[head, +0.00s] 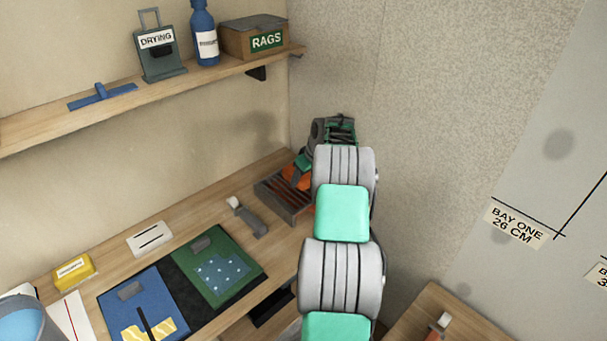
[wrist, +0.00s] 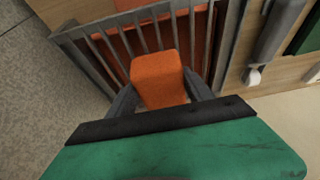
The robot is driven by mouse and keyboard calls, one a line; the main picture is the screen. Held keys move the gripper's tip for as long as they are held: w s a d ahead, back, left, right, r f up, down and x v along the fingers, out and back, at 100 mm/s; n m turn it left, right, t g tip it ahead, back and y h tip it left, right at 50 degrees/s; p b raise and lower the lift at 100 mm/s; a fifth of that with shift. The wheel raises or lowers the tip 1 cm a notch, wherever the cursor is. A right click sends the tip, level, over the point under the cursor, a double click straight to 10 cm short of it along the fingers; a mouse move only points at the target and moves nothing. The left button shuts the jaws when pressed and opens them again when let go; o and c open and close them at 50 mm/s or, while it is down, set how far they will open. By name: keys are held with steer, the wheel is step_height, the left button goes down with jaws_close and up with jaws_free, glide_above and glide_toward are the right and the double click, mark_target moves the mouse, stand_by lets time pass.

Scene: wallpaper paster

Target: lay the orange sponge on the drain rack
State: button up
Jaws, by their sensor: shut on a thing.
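The orange sponge (wrist: 158,78) is a small block between the two grey fingers of my gripper (wrist: 161,93) in the wrist view. My gripper is shut on it. The drain rack (wrist: 222,62) has grey bars with an orange-red surface showing beneath them. The sponge is over the rack's near part in that view; I cannot tell if it touches the bars. In the head view, the drain rack (head: 287,208) sits at the back corner of the wooden worktop, and my gripper (head: 301,168) is over its far end. My arm hides the rack's right part.
A grey-handled tool (head: 248,217) lies left of the rack. Green (head: 218,268) and blue (head: 145,303) mats lie further left, near a yellow box (head: 74,271). A wall shelf (head: 150,89) holds a bottle and a rags box (head: 254,38). The textured wall stands close behind my arm.

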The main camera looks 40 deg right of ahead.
steer(key=shift+f+b, duration=0.3)
steer(key=shift+b, duration=0.05)
steer(key=o, duration=1.4)
steer(key=shift+r, duration=0.1)
